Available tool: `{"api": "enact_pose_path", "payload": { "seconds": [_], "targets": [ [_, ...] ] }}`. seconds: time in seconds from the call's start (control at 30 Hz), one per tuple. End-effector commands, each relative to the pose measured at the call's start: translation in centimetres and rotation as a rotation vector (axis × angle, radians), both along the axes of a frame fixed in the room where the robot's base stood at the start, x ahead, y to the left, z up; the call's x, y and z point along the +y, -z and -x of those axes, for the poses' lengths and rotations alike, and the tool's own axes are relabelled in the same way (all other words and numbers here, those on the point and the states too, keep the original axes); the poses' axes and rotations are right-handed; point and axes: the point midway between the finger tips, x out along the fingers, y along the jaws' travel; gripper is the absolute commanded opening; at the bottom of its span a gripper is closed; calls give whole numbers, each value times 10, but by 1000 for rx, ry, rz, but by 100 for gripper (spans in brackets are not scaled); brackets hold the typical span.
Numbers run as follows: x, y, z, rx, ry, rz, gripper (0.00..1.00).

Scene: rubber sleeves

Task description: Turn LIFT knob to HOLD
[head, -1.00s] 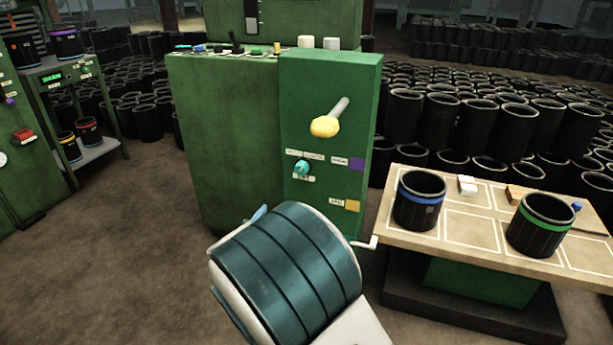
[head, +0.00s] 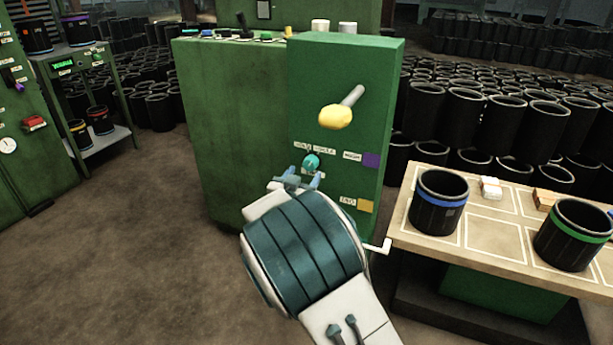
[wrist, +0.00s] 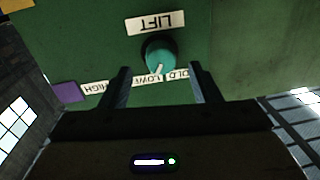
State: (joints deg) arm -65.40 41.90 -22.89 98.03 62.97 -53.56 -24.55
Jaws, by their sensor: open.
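The teal LIFT knob (head: 311,162) is on the front of the green cabinet. In the wrist view the knob (wrist: 160,52) appears upside down beside its LIFT label (wrist: 155,23). Its white pointer aims at the label row, about at the LOW label (wrist: 148,81). The HOLD label (wrist: 178,75) is beside LOW, partly hidden by a finger. My gripper (head: 304,178) is open in front of the panel. In the wrist view its fingers (wrist: 160,69) stand apart on either side of the knob, with no visible contact.
A yellow-ended lever (head: 336,116) sticks out above the knob. A purple square (head: 371,160) and a yellow square (head: 366,206) are on the panel's right. A white crank (head: 377,246) juts out low. A table (head: 484,250) with banded black sleeves stands to the right.

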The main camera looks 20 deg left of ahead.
Motion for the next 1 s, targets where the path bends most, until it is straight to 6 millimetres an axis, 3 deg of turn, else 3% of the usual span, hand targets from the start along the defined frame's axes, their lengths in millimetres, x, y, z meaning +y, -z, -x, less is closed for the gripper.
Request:
{"api": "enact_pose_path", "payload": {
  "seconds": [0.2, 0.57, 0.73, 1.0],
  "targets": [
    [1, 1, -25, 0, -2, 0, 57],
    [2, 0, -31, 1, -3, 0, 57],
    [2, 0, -30, 1, -3, 0, 15],
    [2, -2, -30, 2, -3, 10, 12]
  ]
}}
